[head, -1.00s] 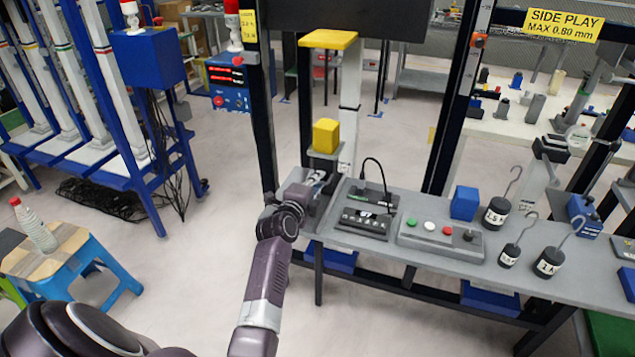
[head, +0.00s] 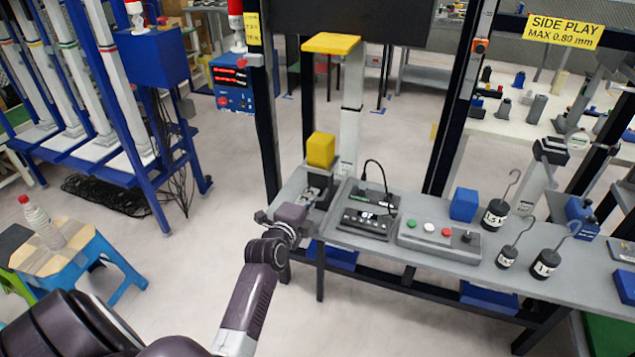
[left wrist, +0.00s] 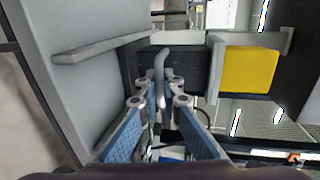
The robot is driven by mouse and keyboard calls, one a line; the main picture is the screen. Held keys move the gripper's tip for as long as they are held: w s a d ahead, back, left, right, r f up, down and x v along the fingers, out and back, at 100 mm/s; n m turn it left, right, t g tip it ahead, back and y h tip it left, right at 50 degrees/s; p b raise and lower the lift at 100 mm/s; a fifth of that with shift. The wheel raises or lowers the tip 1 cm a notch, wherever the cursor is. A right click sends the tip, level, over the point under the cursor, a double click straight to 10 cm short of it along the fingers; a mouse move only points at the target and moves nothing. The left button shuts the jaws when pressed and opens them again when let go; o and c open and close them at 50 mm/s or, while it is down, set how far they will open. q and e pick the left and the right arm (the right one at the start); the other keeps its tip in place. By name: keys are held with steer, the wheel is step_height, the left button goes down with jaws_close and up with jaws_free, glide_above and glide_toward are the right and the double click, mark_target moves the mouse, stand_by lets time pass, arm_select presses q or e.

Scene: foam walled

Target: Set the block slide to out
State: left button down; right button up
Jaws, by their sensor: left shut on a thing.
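The block slide carries a yellow block (head: 320,150) at the left end of the grey bench. In the left wrist view the yellow block (left wrist: 250,70) stands to the right on a grey plate. A grey bar handle (left wrist: 160,62) sticks out from the slide's dark body (left wrist: 187,66). My left gripper (left wrist: 160,98) is shut on the handle, its fingers on either side of it. In the head view my left gripper (head: 304,201) is at the near side of the slide and partly hidden by its own wrist. My right gripper is not in view.
A yellow-topped plate (head: 331,43) hangs above the slide between dark frame posts. A black control box (head: 367,222) and a button panel (head: 440,240) are on the bench to the right. A grey rail (left wrist: 103,47) lies beside the slide.

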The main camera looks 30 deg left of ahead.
arm_select(q)
steer(key=f+p+v, duration=0.1)
steer(key=p+v, duration=0.1)
steer(key=v, duration=0.5)
steer(key=shift+s+f+p, duration=0.3)
steer(key=shift+f, duration=0.15)
steer(key=c, duration=2.3)
jaws_free()
steer(key=shift+s, duration=0.1)
steer(key=shift+o, duration=0.9)
steer(key=shift+s+r, duration=0.1)
steer(key=shift+r, duration=0.1)
steer(key=v, duration=1.2)
steer(key=shift+r, duration=0.1)
